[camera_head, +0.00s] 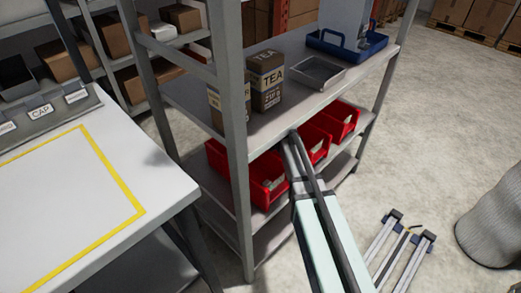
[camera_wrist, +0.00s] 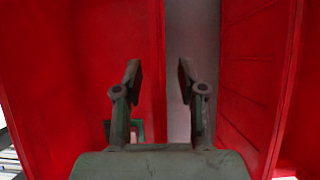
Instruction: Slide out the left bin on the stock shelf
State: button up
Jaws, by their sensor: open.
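The stock shelf (camera_head: 330,77) is a grey metal rack. Its lower board carries red bins in a row. The left bin (camera_head: 222,158) holds small items, and part of its right side is behind my arm. Two more red bins (camera_head: 347,124) stand to the right of my arm. In the wrist view my gripper (camera_wrist: 159,75) is open. A red bin wall (camera_wrist: 158,40) shows in the gap between its fingers, with a grey strip beside it and another red bin (camera_wrist: 262,70) at right. I cannot tell whether the fingers touch the wall. My fingers cannot be made out in the head view.
Two tea boxes (camera_head: 267,80), a grey tray (camera_head: 305,72) and a blue tray (camera_head: 345,48) stand on the board above the bins. A white table (camera_head: 60,205) with a yellow outline is at left. A grey bin (camera_head: 490,215) stands on the floor at right.

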grip_shut()
jog(key=shift+s+d, duration=0.1)
